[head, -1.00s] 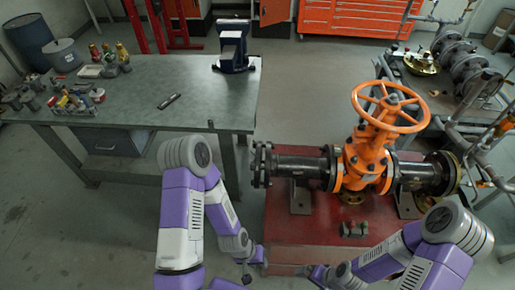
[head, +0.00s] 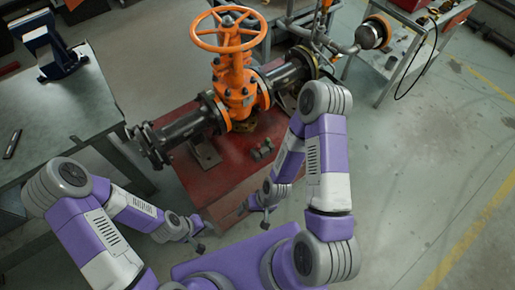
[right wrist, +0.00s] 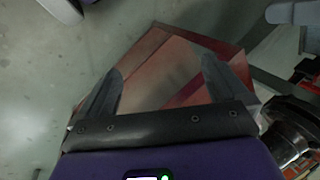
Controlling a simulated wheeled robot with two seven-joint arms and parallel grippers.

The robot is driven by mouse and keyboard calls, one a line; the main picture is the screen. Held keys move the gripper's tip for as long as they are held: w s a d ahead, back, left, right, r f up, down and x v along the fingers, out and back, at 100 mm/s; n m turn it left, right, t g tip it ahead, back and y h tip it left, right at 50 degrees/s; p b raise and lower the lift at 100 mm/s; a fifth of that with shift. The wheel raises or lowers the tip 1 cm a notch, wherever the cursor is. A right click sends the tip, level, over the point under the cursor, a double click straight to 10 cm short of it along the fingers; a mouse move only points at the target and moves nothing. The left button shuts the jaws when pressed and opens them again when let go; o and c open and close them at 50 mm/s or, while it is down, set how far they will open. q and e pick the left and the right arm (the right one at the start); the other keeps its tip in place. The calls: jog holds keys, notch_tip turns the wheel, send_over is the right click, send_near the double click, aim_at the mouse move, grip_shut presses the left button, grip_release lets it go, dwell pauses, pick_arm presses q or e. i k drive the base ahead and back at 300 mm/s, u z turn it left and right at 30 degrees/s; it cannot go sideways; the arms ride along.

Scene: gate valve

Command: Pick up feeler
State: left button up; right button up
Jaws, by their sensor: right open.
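A small dark flat strip (head: 12,144), which may be the feeler, lies on the grey workbench (head: 75,120) at the left edge of the head view. It is too small to identify surely. My left gripper (head: 204,232) is low in front of the red stand, well away from the strip; its jaws are too small to read. My right gripper (head: 256,216) is in front of the red stand, also far from the strip. In the right wrist view its two fingers (right wrist: 160,85) are spread apart with nothing between them, and the strip does not show there.
The orange gate valve (head: 235,85) with its handwheel and black pipe stands on the red stand (head: 215,175). A blue vise (head: 50,48) is on the workbench. A side table (head: 400,45) stands at upper right. Open floor (head: 430,160) lies on the right.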

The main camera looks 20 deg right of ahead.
aim_at(258, 146)
jog(key=u, duration=3.1)
jog(key=k, duration=1.25)
jog(key=z, duration=2.15)
jog(key=i, duration=0.5)
jog(key=u, duration=0.05)
